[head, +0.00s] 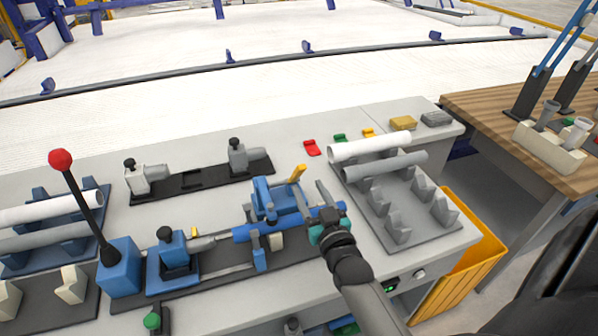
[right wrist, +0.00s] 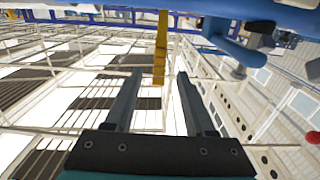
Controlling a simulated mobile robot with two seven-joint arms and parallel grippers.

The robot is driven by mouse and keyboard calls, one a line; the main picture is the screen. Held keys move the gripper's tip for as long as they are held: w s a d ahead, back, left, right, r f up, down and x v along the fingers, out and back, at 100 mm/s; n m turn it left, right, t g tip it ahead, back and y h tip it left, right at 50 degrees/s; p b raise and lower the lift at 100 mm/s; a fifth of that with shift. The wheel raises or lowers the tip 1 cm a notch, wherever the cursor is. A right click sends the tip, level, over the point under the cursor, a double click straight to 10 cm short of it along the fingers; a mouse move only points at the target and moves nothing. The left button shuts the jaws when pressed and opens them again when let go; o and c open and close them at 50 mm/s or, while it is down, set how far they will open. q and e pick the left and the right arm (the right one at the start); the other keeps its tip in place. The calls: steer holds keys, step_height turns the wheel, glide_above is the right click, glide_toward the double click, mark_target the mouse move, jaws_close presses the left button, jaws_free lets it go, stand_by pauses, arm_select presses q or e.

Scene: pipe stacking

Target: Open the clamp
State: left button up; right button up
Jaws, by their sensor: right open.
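The blue clamp (head: 270,205) stands on a dark base on the grey bench in the head view. Its yellow handle (head: 297,173) sticks up at a tilt from the clamp's top. A blue pipe-like bar (head: 262,230) runs through the fixture beneath it. My right gripper (head: 309,190) is open and empty just right of the clamp, near the handle. In the right wrist view the yellow handle (right wrist: 161,48) shows upright, beyond and between the two open fingertips (right wrist: 160,74); no contact is visible. My left gripper is not in view.
A rack (head: 415,200) with a white pipe (head: 370,147) and a grey pipe (head: 385,164) stands right of my gripper. A red-knobbed lever (head: 61,160) stands at left. A yellow bin (head: 468,265) hangs at the bench's right end. Bench behind the clamp is partly clear.

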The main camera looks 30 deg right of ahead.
mark_target(300, 174)
steer(key=b+x, duration=0.1)
steer(key=x, duration=0.6)
steer(key=shift+w, duration=0.35)
jaws_close()
stand_by(1.1)
